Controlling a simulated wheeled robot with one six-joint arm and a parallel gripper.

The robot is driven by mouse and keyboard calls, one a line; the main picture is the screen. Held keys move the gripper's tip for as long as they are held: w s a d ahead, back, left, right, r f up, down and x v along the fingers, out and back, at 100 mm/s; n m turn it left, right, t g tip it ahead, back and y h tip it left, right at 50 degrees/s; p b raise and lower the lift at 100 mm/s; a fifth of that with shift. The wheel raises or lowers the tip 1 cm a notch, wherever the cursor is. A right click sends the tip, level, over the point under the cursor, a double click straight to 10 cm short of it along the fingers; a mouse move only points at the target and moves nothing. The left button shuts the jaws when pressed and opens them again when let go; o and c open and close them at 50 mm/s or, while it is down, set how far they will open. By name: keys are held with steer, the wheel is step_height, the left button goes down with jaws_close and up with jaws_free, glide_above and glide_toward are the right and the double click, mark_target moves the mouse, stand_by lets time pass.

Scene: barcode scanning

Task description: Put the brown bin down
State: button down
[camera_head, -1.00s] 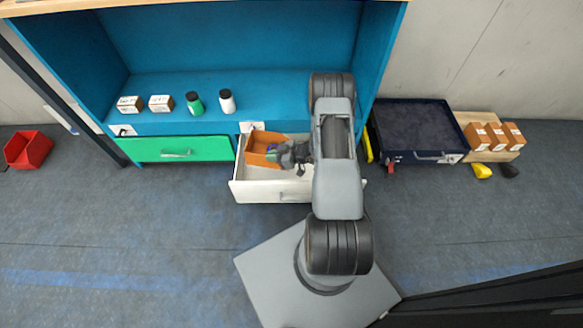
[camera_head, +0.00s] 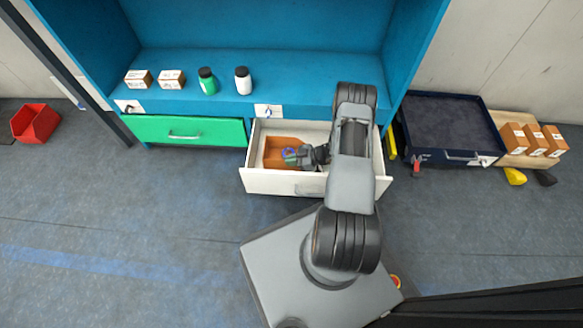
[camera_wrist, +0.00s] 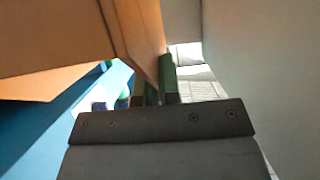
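The brown bin (camera_head: 283,145) is inside the open white drawer (camera_head: 262,182), toward its left side. It looks close to level, but I cannot tell whether it touches the drawer floor. A small blue-purple item shows in or beside the bin, partly hidden by my gripper. My gripper (camera_head: 296,157) is at the bin's right side. In the wrist view the bin's wall (camera_wrist: 135,35) comes down between the greenish fingers of my gripper (camera_wrist: 157,85), which look shut on it. My arm hides part of the drawer's right side.
A closed green drawer (camera_head: 215,130) is left of the white one. Boxes and bottles stand on the blue shelf (camera_head: 300,80) above. A dark blue tray (camera_head: 440,148) and several brown boxes are at the right. A red bin (camera_head: 35,123) lies on the floor far left.

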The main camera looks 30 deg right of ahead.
steer(key=shift+f+b, duration=0.9)
steer(key=shift+f, duration=0.9)
steer(key=shift+f, duration=0.1)
steer(key=c, duration=1.3)
jaws_free()
steer(key=shift+s+d+r, duration=0.1)
steer(key=shift+d+r, duration=0.1)
steer(key=shift+r, duration=0.1)
steer(key=p+v, duration=0.3)
steer(key=v, duration=0.8)
steer(key=shift+d+p, duration=0.2)
steer(key=shift+p, duration=0.15)
